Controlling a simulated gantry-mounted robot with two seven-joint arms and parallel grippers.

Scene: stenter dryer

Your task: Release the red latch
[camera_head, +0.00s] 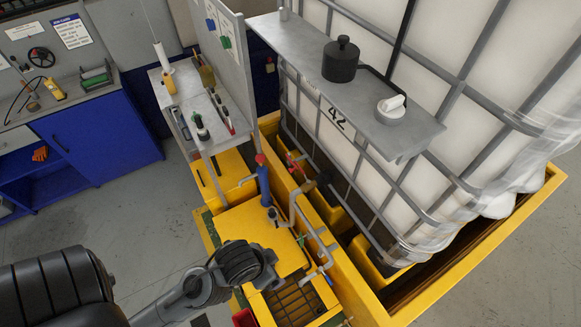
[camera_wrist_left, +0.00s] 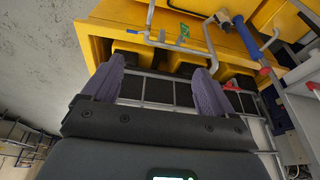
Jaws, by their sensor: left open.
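Several small red parts could be the red latch; I cannot tell which one it is. One red cap (camera_head: 260,159) tops a blue cylinder (camera_head: 263,184) on the yellow unit in the head view. In the left wrist view, the red cap (camera_wrist_left: 265,71) and blue cylinder (camera_wrist_left: 247,40) are right of my left gripper (camera_wrist_left: 157,68). Its two purple fingers are spread wide with nothing gripped between them. In the head view, my left wrist covers part of the yellow unit. My right gripper is not in view.
A caged white tank (camera_head: 440,80) stands in a yellow bund (camera_head: 347,283), right of the pipes (camera_head: 307,222). A grey shelf (camera_head: 300,55) juts out above, carrying a black pot (camera_head: 341,60). A tool cart (camera_head: 205,115) stands behind. Grey floor at left is clear.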

